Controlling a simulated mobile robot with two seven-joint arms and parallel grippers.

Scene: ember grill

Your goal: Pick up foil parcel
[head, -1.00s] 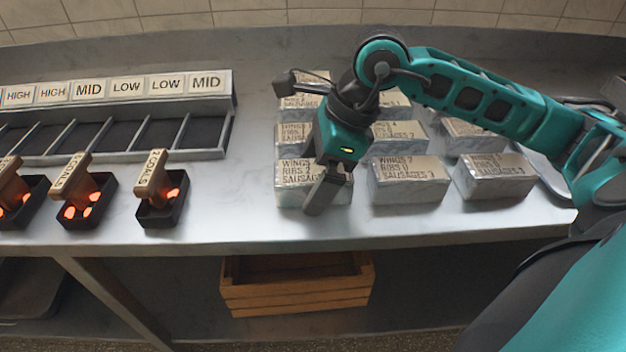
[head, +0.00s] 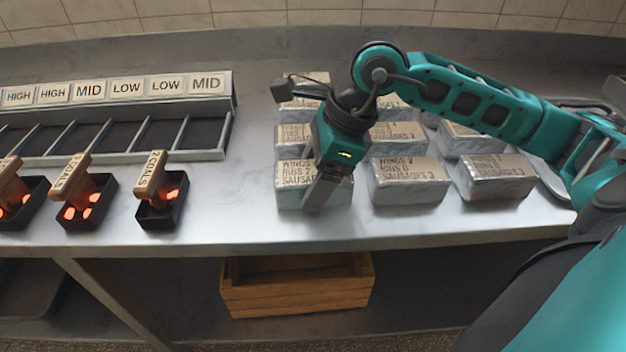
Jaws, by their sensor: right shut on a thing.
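Several silver foil parcels with printed labels stand in rows on the right part of the metal counter. The front-left foil parcel (head: 290,195) reads "WINGS 2, RIBS 2, SAUSAGES" with the last part hidden. My right gripper (head: 316,198) points down over it and is shut on it; its fingers cover the parcel's right part. The parcel appears to rest on the counter. The front-middle parcel (head: 408,182) and the front-right parcel (head: 497,178) stand to its right. My arm partly hides the parcels behind. My left gripper is not in view.
At left, black trays with glowing coals and wooden-handled tags (head: 158,190) stand before a divided rack (head: 120,135) labelled HIGH, MID and LOW. A wooden crate (head: 297,290) sits below the counter. The counter between coal trays and parcels is clear.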

